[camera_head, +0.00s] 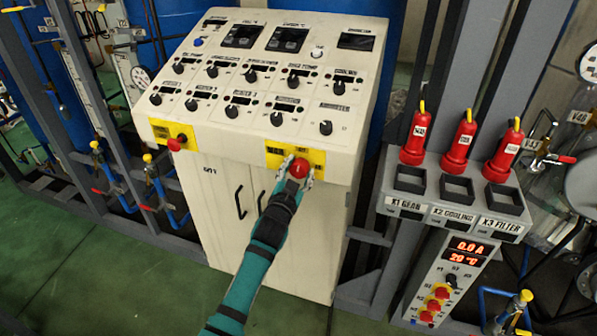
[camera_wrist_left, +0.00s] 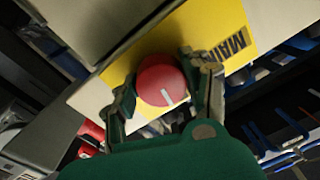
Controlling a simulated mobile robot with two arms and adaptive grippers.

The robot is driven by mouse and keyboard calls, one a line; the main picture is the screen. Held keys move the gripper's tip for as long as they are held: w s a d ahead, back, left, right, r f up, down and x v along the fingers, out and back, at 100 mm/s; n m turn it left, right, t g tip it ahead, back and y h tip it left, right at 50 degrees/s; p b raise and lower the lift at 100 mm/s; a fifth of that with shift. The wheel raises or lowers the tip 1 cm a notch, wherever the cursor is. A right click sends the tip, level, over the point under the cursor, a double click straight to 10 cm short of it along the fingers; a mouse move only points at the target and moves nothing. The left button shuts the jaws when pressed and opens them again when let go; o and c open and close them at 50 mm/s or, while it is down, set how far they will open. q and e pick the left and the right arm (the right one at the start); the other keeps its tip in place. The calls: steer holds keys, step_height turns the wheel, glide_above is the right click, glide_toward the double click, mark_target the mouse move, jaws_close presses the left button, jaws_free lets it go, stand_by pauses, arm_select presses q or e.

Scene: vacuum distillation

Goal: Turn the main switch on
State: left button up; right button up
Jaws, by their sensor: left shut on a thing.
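The main switch (camera_head: 300,168) is a red round knob on a yellow plate (camera_head: 275,156) at the lower front edge of the white control console. In the left wrist view the red knob (camera_wrist_left: 161,82) carries a pale line mark, and the yellow plate (camera_wrist_left: 215,38) behind it reads "MAIN". My left gripper (camera_head: 297,172) is at the knob, with one finger on each side of it. In the left wrist view my left gripper (camera_wrist_left: 160,88) is shut on the knob. My right gripper is in neither view.
The white console (camera_head: 330,100) has several black knobs and small displays. Another red button (camera_head: 176,143) sits on a yellow plate at its left. At the right, red plugs (camera_head: 460,140) stand above black sockets on a grey panel. Green floor (camera_head: 90,270) is clear at left.

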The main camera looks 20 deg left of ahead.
arm_select(q)
steer(key=m, duration=0.4)
steer(key=shift+f+m+b, duration=0.1)
steer(key=shift+m+b, duration=0.2)
steer(key=shift+b, duration=0.05)
steer(key=m, duration=0.3)
steer(key=shift+m, duration=0.4)
steer(key=m, duration=0.4)
steer(key=shift+a+m+h, duration=0.1)
steer(key=shift+m+h, duration=0.2)
steer(key=shift+h, duration=0.1)
steer(key=shift+m, duration=1.7)
steer(key=o, duration=1.2)
